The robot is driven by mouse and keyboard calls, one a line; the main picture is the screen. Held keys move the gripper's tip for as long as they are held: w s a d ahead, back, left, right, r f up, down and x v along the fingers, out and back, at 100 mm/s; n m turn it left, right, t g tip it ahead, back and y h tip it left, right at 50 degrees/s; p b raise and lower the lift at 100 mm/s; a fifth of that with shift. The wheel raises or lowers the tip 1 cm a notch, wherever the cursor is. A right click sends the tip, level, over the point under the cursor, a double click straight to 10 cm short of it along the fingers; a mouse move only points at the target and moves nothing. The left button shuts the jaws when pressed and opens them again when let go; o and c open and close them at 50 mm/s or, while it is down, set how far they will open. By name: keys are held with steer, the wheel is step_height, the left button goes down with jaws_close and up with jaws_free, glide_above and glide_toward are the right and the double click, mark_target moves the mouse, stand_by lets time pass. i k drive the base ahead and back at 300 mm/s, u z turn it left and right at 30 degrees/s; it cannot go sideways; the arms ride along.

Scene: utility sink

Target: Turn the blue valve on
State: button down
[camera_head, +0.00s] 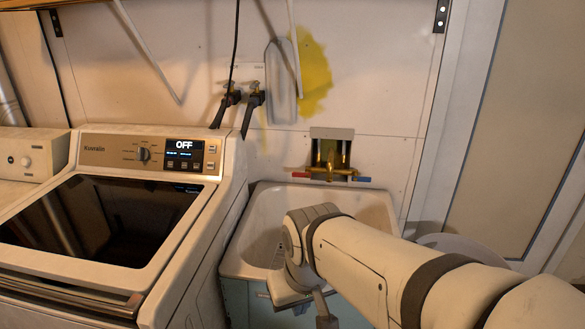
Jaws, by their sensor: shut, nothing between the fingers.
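The blue valve handle (363,179) is on the right end of the brass faucet (332,170), on the wall above the sink. It is small here and points out to the right, roughly level. A red handle (300,174) is on the faucet's left end. My gripper (322,310) is only partly seen at the bottom edge, below the folded wrist of my arm. It is shut and empty, low in front of the sink and well apart from the blue valve. Its fingertips are not clearly seen.
The white utility sink (262,200) stands below the faucet, partly covered by my arm. A washer (110,205) with a display reading OFF stands close on the left. Hoses (252,105) hang at the wall. A pale round object (465,243) is behind my arm. A door frame is at right.

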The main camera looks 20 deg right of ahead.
mark_target(355, 178)
steer(key=z, duration=0.1)
steer(key=i, duration=0.9)
steer(key=z, duration=0.4)
